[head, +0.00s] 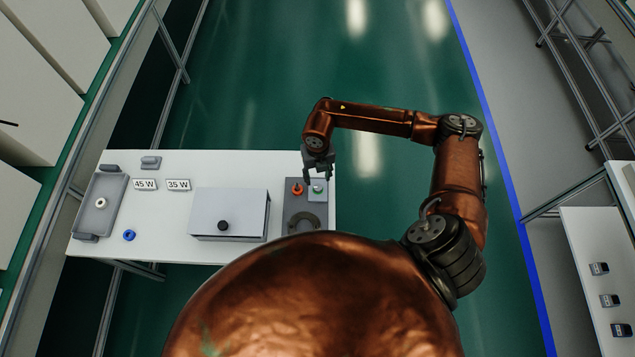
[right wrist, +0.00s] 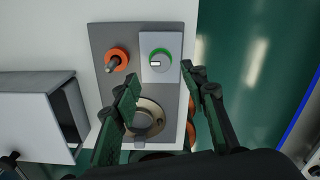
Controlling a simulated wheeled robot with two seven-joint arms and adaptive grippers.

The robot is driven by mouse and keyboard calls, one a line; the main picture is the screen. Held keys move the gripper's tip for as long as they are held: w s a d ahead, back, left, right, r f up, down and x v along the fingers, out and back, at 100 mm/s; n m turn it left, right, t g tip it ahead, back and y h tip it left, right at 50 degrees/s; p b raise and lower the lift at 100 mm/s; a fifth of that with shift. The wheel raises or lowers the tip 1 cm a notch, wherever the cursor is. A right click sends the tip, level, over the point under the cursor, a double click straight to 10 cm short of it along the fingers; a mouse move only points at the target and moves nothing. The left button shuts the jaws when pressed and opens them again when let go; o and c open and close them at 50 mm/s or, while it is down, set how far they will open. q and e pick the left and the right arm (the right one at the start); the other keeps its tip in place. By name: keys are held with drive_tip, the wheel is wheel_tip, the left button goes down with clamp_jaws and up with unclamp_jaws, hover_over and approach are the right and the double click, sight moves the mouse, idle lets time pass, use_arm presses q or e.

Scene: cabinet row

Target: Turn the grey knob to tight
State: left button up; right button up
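The grey knob (right wrist: 161,62) sits on a pale square plate on the grey panel, seen in the right wrist view. A green arc curves around its upper side, and its white mark lies toward the left. It is small in the head view (head: 318,189), at the table's right end. My right gripper (head: 319,178) is over the panel by the knob. In the right wrist view its two fingers (right wrist: 160,74) are spread apart with nothing between them, their tips near the knob's lower side. My left gripper is not in view.
On the grey panel (head: 290,211), an orange-based switch (right wrist: 116,60) stands left of the knob and a round metal fitting (right wrist: 147,115) lies below. A white box (head: 229,212) with a black knob stands to the left. Further left are a grey tray (head: 89,219) and a blue ring (head: 129,236).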

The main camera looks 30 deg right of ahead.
wheel_tip(320, 180, up, 6)
drive_tip(key=shift+f, duration=0.15)
idle(0.6)
